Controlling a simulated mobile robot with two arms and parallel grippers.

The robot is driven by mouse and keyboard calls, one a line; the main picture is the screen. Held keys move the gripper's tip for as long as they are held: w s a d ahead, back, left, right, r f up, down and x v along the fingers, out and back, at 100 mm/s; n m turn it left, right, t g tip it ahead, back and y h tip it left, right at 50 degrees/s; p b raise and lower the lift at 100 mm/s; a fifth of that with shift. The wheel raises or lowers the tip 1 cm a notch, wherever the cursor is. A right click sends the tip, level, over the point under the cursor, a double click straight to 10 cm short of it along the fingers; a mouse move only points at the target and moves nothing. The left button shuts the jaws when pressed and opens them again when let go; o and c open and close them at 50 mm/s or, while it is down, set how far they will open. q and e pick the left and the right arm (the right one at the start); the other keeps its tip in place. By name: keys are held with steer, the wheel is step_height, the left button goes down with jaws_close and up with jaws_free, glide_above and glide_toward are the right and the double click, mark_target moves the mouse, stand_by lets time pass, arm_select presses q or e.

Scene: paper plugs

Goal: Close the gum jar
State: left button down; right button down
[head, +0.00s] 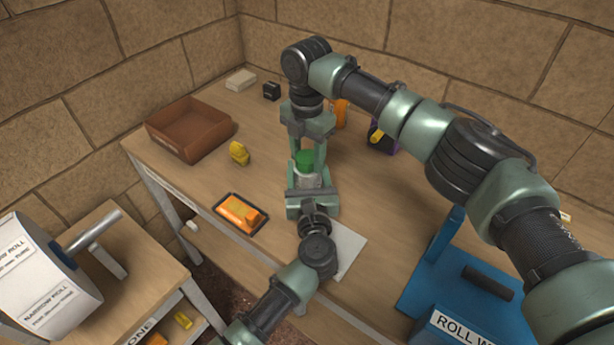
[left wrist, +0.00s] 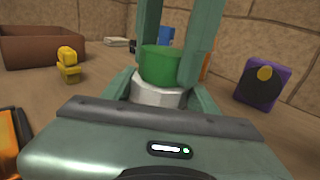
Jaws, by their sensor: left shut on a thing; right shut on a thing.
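The gum jar (head: 307,181) stands upright on the table, a pale body under a green lid (head: 306,160). In the left wrist view, the white jar body (left wrist: 157,93) and the green lid (left wrist: 160,66) show at close range. The lid sits on top of the body; I cannot tell whether it is screwed down. My left gripper (head: 307,188) is shut on the jar body from the near side. My right gripper (head: 307,150) points down from above and is shut on the lid, its two fingers (left wrist: 175,45) on either side of it.
A brown tray (head: 213,138) and a yellow object (head: 239,153) stand to the left. An orange object lies on a dark tray (head: 262,229) nearer me. A white sheet (head: 350,250) lies right of my left wrist. A blue roll stand (head: 415,290) is at the right. A purple object (left wrist: 262,84) stands behind right.

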steer(key=m, duration=0.3)
steer(key=shift+m, duration=0.4)
steer(key=m, duration=0.5)
steer(key=shift+a, duration=0.1)
steer(key=m, duration=0.6)
steer(key=shift+m, duration=0.4)
steer(key=c, duration=0.7)
jaws_free()
steer(key=shift+o, duration=0.2)
steer(key=shift+r, duration=2.25)
